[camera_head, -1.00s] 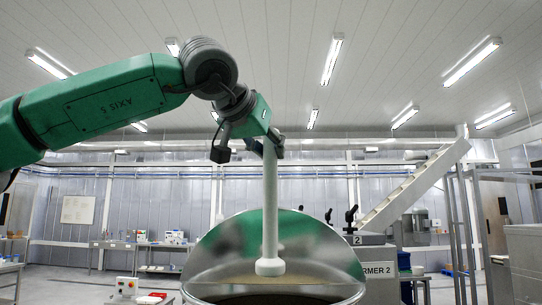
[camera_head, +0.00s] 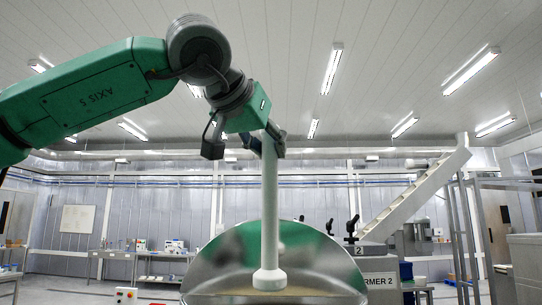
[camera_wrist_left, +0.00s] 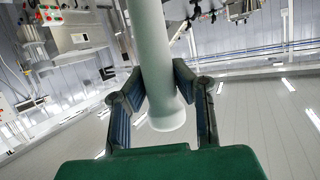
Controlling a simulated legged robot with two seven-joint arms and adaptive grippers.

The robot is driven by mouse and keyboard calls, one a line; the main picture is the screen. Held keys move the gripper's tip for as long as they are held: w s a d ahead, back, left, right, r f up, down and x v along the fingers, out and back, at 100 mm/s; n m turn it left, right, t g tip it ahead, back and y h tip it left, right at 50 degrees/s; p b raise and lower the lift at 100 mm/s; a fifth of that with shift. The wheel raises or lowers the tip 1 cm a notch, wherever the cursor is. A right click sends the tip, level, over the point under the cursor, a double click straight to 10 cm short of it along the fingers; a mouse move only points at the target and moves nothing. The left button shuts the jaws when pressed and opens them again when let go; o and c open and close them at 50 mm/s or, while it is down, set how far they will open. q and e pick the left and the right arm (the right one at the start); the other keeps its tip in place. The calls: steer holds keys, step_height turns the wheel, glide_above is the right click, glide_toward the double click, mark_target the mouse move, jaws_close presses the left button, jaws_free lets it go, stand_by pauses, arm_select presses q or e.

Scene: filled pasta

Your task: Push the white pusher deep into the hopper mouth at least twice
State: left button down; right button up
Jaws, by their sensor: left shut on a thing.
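The white pusher (camera_head: 270,205) hangs upright from my left gripper (camera_head: 265,145), which is shut on its upper shaft. The wide foot of the pusher is at the hopper mouth (camera_head: 318,255), in front of the shiny back wall. I cannot tell how far the foot is from the brownish contents. In the left wrist view the pusher (camera_wrist_left: 152,55) runs between the two fingers of my left gripper (camera_wrist_left: 162,95), with its rounded end near the palm. My right gripper is not in view.
A machine labelled "FORMER 2" (camera_head: 380,279) stands right of the hopper, with black-handled levers. A white stair (camera_head: 415,195) rises behind it. A small control box with red buttons (camera_head: 126,296) is at the lower left. Work tables (camera_head: 150,255) line the back wall.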

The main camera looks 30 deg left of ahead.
arm_select(q)
steer(key=s+d+r, duration=0.1)
steer(key=s+d, duration=0.2)
steer(key=s, duration=0.2)
steer(key=shift+s+d, duration=0.15)
steer(key=shift+s, duration=0.2)
stand_by(0.6)
